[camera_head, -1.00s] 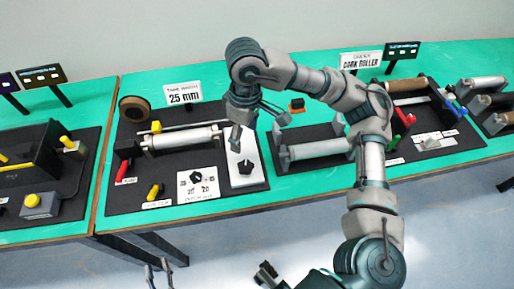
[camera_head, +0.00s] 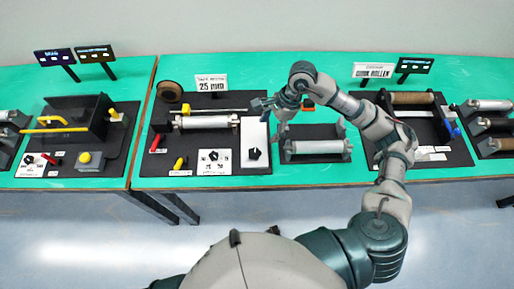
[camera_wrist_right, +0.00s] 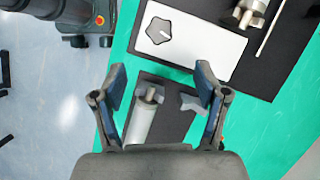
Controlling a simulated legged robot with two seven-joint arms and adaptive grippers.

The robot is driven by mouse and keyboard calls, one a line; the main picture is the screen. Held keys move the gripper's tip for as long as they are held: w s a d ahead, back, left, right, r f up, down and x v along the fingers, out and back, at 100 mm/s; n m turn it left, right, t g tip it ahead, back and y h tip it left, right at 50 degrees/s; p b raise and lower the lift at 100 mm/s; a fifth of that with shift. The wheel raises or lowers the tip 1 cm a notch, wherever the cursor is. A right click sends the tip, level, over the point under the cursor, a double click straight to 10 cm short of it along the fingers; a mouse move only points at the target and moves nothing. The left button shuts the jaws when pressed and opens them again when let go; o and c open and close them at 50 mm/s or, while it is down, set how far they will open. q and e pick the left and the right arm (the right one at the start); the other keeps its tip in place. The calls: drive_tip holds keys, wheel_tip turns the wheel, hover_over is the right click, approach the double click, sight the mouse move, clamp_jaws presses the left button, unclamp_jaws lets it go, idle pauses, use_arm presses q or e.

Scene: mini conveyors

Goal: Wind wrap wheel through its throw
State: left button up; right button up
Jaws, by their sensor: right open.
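The wrap wheel appears to be the black star-shaped knob (camera_head: 254,154) on a white plate (camera_head: 257,133), at the right end of the 25 mm station in the head view. The knob (camera_wrist_right: 159,31) also shows at the top of the right wrist view, beyond my fingertips. My right gripper (camera_head: 262,105) is open and empty, above the bench near the plate's far end. In the wrist view its fingers (camera_wrist_right: 161,74) are spread above a grey roller (camera_wrist_right: 146,118), apart from the knob. My left gripper is not in view.
A white roller (camera_head: 205,122) with a rod lies left of the plate. A grey roller stand (camera_head: 315,147) is right of it. A red lever (camera_head: 155,143) and yellow lever (camera_head: 179,164) stand at left. The green bench edge runs along the front.

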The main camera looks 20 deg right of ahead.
sight(256, 152)
drive_tip(key=x, duration=1.2)
drive_tip(key=shift+d+f, duration=0.1)
drive_tip(key=shift+d, duration=0.2)
drive_tip(key=shift+a+f, duration=0.4)
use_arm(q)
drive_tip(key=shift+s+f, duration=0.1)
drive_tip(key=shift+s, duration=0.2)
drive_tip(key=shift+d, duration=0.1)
use_arm(e)
drive_tip(key=shift+d, duration=0.1)
drive_tip(key=shift+c, duration=0.2)
drive_tip(key=shift+d, duration=0.25)
drive_tip(key=c, duration=1.1)
drive_tip(key=n+b, duration=0.1)
drive_tip(key=n+g+b, duration=0.1)
drive_tip(key=n+b, duration=0.1)
drive_tip(key=shift+w+a+f, duration=0.1)
drive_tip(key=shift+w+a, duration=0.05)
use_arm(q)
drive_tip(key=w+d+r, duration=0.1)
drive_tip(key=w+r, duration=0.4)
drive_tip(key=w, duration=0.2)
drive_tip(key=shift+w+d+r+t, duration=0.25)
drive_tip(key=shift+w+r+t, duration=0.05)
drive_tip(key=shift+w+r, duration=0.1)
